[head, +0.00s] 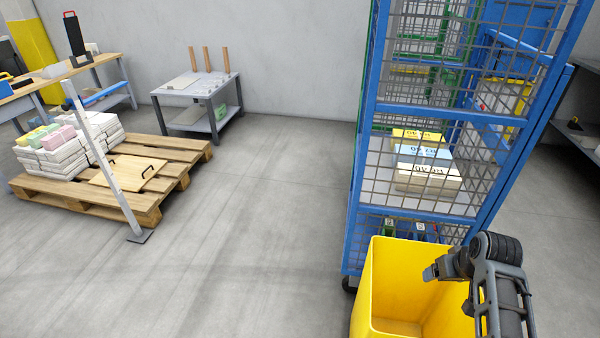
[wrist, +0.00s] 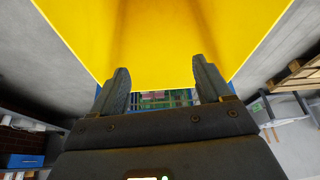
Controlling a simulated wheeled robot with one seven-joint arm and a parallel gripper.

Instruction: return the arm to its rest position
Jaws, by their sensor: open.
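My gripper (wrist: 160,88) shows in the wrist view with its two fingers wide apart and nothing between them. A yellow bin fills the upper part of that view (wrist: 160,35), beyond the fingers. In the head view my arm reaches in from the lower right, and my gripper (head: 432,272) is in front of or over the yellow bin (head: 385,285). I cannot tell whether it touches the bin. The part of the bin behind my arm is hidden.
A blue mesh cage trolley (head: 362,150) stands just behind the bin, with newspaper bundles (head: 425,170) on its shelf. A wooden pallet (head: 135,205) with stacked bundles (head: 65,150) is at left. A small grey table (head: 205,90) stands by the wall. The middle floor is clear.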

